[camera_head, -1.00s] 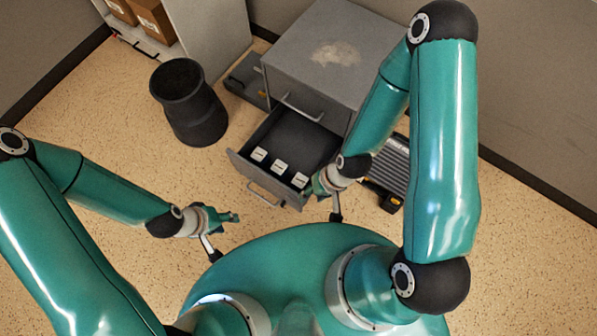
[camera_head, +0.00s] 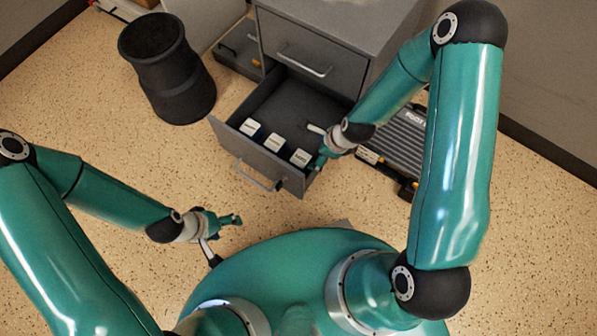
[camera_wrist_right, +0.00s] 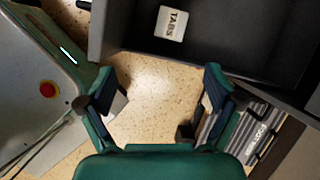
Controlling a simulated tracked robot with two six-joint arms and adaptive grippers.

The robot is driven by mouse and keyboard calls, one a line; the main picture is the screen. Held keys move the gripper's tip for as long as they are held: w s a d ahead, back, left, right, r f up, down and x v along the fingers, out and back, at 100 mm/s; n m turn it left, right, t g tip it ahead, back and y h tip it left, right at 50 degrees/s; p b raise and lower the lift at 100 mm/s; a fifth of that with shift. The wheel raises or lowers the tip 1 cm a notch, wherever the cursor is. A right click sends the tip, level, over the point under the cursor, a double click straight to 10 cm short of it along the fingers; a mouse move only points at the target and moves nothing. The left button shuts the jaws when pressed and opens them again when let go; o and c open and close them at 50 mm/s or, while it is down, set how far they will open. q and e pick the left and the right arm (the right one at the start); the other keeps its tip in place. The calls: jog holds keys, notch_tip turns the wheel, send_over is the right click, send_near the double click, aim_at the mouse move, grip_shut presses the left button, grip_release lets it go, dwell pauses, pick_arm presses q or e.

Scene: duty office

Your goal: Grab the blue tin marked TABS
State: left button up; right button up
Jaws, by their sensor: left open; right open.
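A tin (camera_wrist_right: 172,23) with a white top marked TABS lies in the open drawer in the right wrist view; its sides are hard to see. In the head view three small white-topped tins stand along the drawer's front: a left one (camera_head: 250,127), a middle one (camera_head: 274,142) and a right one (camera_head: 301,158). Their labels are too small to read there. My right gripper (camera_head: 322,160) is open and empty at the drawer's front right corner; its spread fingers (camera_wrist_right: 158,84) also show in the wrist view, with floor between them.
The grey drawer (camera_head: 232,141) sticks out of a metal cabinet (camera_head: 313,50). A ridged grey case (camera_head: 403,139) lies on the floor right of it. A black bin (camera_head: 168,70) stands to the left. The floor in front of the drawer is clear.

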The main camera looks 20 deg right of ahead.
jog(key=f+m, duration=0.1)
jog(key=w+f+m+b, duration=0.1)
jog(key=f+m+b, duration=0.1)
jog(key=shift+w+d+f, duration=0.25)
jog(key=shift+w+d, duration=0.05)
jog(key=shift+w, duration=0.05)
jog(key=b+x, duration=0.3)
jog(key=x, duration=0.8)
jog(key=shift+w+d+f, duration=0.1)
jog(key=shift+w, duration=0.1)
jog(key=b+x, duration=0.2)
jog(key=x, duration=0.2)
jog(key=shift+d+b, duration=0.15)
jog(key=shift+b, duration=0.15)
jog(key=shift+w+f, duration=0.15)
jog(key=shift+f, duration=0.4)
pick_arm(q)
notch_tip(320, 180, down, 10)
jog(key=shift+r, duration=0.2)
pick_arm(e)
jog(key=c, duration=1.3)
